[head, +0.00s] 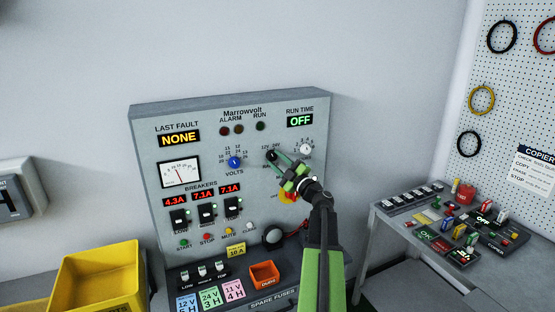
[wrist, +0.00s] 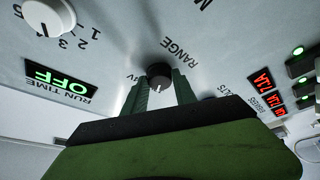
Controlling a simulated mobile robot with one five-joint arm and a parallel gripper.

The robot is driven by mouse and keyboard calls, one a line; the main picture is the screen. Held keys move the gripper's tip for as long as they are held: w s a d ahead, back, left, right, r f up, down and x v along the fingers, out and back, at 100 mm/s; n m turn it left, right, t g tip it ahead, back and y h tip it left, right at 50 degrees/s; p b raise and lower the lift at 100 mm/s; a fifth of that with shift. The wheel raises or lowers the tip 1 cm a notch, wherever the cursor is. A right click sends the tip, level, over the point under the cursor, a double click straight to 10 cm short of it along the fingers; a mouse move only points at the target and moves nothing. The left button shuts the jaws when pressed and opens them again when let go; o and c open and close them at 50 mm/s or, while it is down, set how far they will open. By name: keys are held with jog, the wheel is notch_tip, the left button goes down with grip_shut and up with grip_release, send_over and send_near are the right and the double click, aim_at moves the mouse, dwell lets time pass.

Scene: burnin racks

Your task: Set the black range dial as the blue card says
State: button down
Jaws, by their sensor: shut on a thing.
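The black range dial (head: 271,155) is on the upright grey panel, right of the blue volts dial (head: 234,162). My gripper (head: 274,157) reaches it from the lower right. In the wrist view the fingers (wrist: 160,88) are shut on the dial (wrist: 158,72), one on each side. A white mark on the dial points down in that view, toward the gripper; I cannot tell which label it meets. 12V and 24V labels show above the dial in the head view. The blue card (head: 187,302) at the panel's foot reads 12 V and, cut by the frame edge, seemingly 5 H.
A white run time dial (head: 306,149) is close right of my gripper; its display (head: 300,120) reads OFF. A green card (head: 211,297) and a pink card (head: 233,289) stand beside the blue one. A yellow bin (head: 97,280) is at lower left. Breakers (head: 206,213) line the panel's lower left.

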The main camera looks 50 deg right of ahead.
jog(key=shift+n+y, duration=0.4)
jog(key=shift+n, duration=0.2)
jog(key=c, duration=1)
grip_release()
jog(key=shift+s, duration=0.1)
jog(key=b+v, duration=0.4)
jog(key=v, duration=1.3)
jog(key=shift+s, duration=0.2)
